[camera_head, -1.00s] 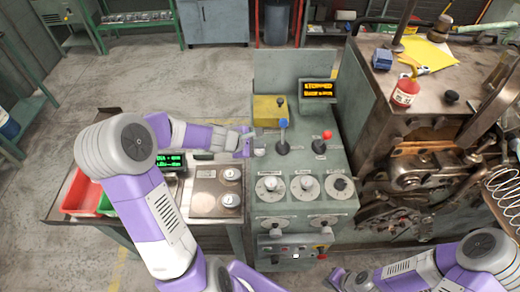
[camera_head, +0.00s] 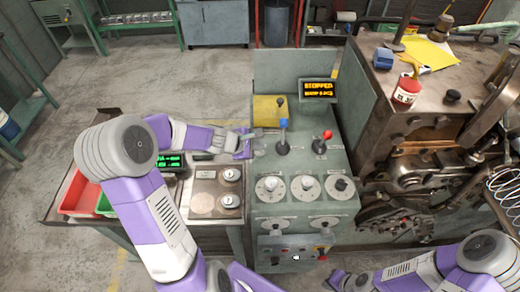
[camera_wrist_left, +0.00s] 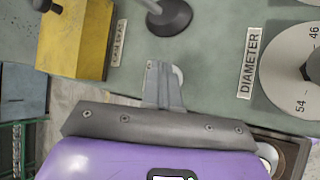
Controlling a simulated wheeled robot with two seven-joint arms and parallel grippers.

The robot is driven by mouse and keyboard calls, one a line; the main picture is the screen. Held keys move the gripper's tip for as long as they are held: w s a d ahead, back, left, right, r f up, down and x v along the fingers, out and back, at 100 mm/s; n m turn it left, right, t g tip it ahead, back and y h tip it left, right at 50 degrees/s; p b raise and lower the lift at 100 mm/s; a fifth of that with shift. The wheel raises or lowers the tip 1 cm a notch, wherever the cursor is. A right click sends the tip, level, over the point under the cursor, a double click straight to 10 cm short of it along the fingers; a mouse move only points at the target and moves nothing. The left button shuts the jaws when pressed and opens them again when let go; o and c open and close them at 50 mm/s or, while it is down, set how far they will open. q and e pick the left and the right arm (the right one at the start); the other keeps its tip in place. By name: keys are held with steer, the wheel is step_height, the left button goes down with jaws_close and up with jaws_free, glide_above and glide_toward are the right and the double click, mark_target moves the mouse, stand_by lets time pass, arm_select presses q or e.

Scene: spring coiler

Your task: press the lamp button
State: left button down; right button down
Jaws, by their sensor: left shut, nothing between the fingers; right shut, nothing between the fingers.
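My left gripper (camera_head: 259,132) is shut and empty over the left side of the green console (camera_head: 340,160), left of the blue-topped lever (camera_head: 283,123). Its narrow fingertips show in the left wrist view (camera_wrist_left: 163,68). My right gripper (camera_head: 340,279) is shut and empty at the bottom of the head view, in front of the console. A small white button (camera_head: 296,257) sits on the console's lower front panel.
A yellow box (camera_head: 268,109) stands behind my left gripper. A red-topped lever (camera_head: 326,135) and several dials (camera_head: 305,187) are to the right. A dark screen (camera_head: 319,90) with orange text is at the back. The coiler machine (camera_head: 420,140) stands at right.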

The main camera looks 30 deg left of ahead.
arm_select(q)
steer(key=shift+r, duration=0.3)
step_height(320, 180, up, 6)
steer(key=p, duration=0.5)
stand_by(0.5)
